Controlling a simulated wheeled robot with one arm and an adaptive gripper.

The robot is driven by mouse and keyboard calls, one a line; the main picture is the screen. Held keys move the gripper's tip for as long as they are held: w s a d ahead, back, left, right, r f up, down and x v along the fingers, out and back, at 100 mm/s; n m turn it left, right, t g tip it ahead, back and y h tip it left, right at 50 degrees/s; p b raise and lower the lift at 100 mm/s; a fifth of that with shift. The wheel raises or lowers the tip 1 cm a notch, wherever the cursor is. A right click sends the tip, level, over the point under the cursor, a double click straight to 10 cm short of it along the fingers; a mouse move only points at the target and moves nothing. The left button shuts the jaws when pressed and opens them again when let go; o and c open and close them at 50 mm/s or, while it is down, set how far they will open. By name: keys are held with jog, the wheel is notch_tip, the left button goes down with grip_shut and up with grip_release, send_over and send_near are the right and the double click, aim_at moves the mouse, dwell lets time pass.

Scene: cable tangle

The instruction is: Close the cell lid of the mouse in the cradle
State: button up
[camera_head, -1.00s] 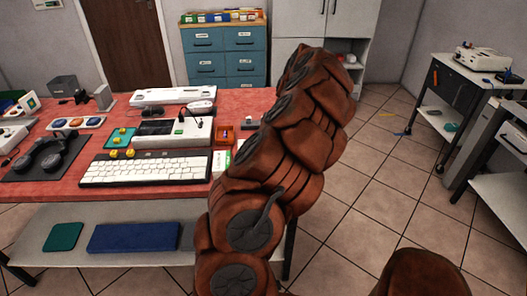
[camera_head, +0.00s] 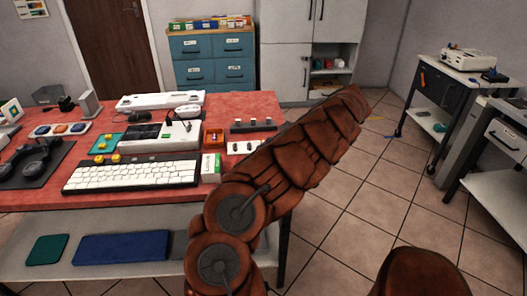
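A small white rounded thing (camera_head: 187,111) that looks like the mouse sits at the back right of the grey-white device (camera_head: 160,139) on the red table. It is too small to tell its cradle apart or whether its cell lid is open. My brown arm rises from the bottom middle and leans up to the right, past the table's right end. My gripper does not show; the far end of the arm is apart from the mouse in the picture.
On the red table (camera_head: 240,103) stand a white keyboard (camera_head: 130,174), an orange box (camera_head: 214,138), a green-and-white box (camera_head: 210,166) and a rack with black pieces (camera_head: 255,124). A lower shelf (camera_head: 120,270) holds flat mats.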

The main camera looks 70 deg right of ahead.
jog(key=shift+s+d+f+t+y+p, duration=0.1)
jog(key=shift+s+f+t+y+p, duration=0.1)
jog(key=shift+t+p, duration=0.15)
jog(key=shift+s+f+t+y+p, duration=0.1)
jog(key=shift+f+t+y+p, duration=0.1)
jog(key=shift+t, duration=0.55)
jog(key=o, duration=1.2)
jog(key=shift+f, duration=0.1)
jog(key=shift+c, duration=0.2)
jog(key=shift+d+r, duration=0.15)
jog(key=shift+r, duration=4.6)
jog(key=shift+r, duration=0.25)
